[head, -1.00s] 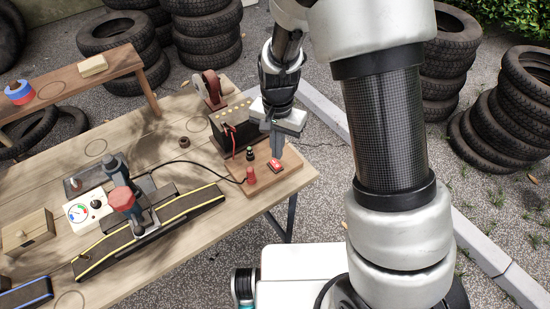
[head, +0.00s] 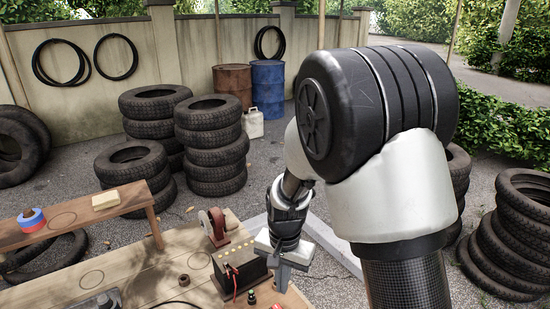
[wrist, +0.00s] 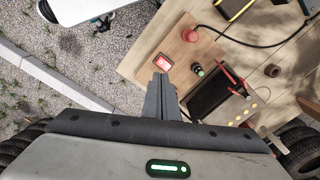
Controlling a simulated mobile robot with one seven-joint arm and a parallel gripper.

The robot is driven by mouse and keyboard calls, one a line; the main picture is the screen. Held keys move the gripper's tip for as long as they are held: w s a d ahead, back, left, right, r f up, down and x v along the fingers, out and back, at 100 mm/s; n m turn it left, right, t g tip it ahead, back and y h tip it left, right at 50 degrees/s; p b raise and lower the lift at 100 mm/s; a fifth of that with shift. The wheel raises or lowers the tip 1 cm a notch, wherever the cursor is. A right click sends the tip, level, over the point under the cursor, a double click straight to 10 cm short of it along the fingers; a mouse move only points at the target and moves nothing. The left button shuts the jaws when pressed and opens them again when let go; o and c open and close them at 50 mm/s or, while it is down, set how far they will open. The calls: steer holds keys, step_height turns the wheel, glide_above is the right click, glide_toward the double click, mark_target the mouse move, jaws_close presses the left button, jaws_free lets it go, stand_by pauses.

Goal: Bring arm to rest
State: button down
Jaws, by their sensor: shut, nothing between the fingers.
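Below the fingers in that view is a wooden board carrying a lit red rocker switch (wrist: 164,62), a green-topped button (wrist: 198,69) and a red knob (wrist: 189,35). The fingertips look apart from these, though the exact height is hard to judge.
A raised shelf (head: 80,218) holds blue-and-red tape (head: 31,219) and a light block (head: 105,200). A red-brown reel (head: 213,226) stands beside the battery box. Tyre stacks (head: 212,145) stand behind, others (head: 510,235) at right. Gravel lies right of the bench.

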steer(key=s+d+r+n+t+p, duration=0.1)
steer(key=s+d+r, duration=0.3)
steer(key=r, duration=0.6)
steer(key=s+d+r+n+t+p, duration=0.2)
steer(key=s+d+r, duration=0.2)
steer(key=s+r, duration=0.3)
steer(key=s+d+r+n+t+p, duration=0.2)
steer(key=s+d+r, duration=0.2)
steer(key=r, duration=0.9)
steer(key=shift+s+r+p, duration=0.3)
steer(key=shift+s+p, duration=0.05)
steer(key=shift+s, duration=0.45)
steer(key=w+a+f+n+g+h+b, duration=0.1)
steer(key=w+a+f+n+g+b, duration=0.3)
steer(key=w+f, duration=0.75)
steer(key=w+a+f+n, duration=0.1)
steer(key=w+a+f, duration=0.2)
steer(key=f, duration=0.4)
steer(key=w+a+f+n+g, duration=0.1)
steer(key=w+a+f, duration=0.2)
steer(key=a+f, duration=0.3)
steer(key=shift+w+a+f+n+y, duration=0.25)
steer(key=shift+f+n+y, duration=0.15)
steer(key=shift+f, duration=0.2)
